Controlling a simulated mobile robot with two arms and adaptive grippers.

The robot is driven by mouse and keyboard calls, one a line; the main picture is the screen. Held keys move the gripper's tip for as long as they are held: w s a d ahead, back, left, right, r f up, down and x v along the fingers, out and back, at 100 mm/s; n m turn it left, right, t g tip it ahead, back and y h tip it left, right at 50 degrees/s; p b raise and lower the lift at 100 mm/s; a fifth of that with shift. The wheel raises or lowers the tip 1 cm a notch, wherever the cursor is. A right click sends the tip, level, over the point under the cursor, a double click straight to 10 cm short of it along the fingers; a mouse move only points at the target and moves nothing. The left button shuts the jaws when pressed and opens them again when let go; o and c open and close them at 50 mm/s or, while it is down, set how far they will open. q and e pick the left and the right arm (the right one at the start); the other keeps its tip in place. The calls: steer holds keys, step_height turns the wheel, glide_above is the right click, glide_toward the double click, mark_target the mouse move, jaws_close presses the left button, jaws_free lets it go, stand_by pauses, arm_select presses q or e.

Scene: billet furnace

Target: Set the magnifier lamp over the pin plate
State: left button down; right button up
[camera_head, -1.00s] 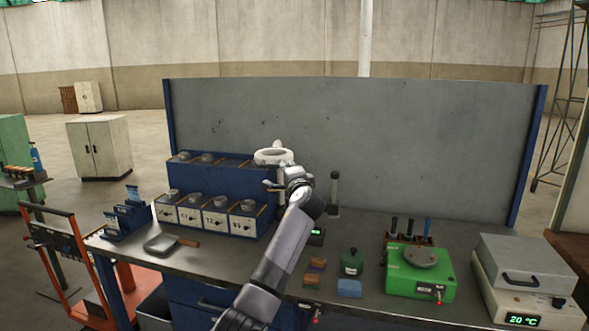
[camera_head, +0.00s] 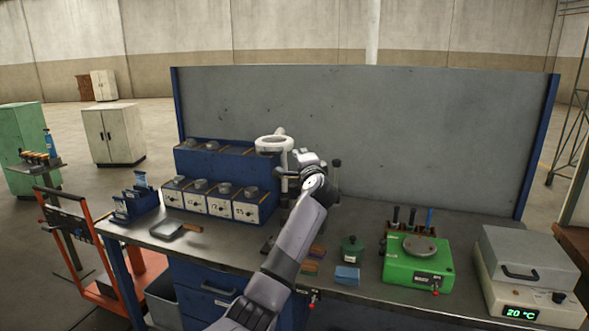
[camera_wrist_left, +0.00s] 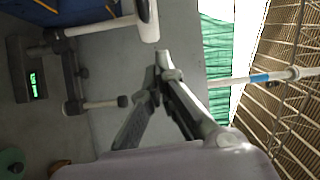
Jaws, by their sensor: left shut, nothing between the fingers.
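The magnifier lamp's white ring head (camera_head: 274,145) is raised in front of the grey back panel, beside a blue block rack, with its white post (camera_head: 284,158) to the right of the ring. My left gripper (camera_head: 303,157) is right of the lamp, at about the post's height; touching or apart cannot be told. White and dark stand parts (camera_wrist_left: 72,72) show left of the left gripper (camera_wrist_left: 163,60) in the left wrist view. Its fingers are shut and empty. My forearm hides the bench below the lamp. I cannot make out the pin plate for certain. My right gripper is not in view.
A green box (camera_head: 418,270) with a round top disc stands on the bench at right, beside a grey-lidded unit (camera_head: 525,258) showing 20 °C. A green lidded pot (camera_head: 352,250) and small coloured blocks lie near the front. A dark post (camera_head: 337,177) stands just right of my gripper.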

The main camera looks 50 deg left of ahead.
arm_select(q)
steer(key=s+d+b, duration=0.2)
steer(key=s+d, duration=0.1)
steer(key=s, duration=0.5)
steer(key=shift+f+b, duration=0.25)
steer(key=shift+b, duration=0.1)
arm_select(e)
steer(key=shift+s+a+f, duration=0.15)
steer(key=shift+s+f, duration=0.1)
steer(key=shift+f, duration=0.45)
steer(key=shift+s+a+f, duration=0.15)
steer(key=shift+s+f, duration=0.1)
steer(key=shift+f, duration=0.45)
arm_select(q)
steer(key=shift+s, duration=0.1)
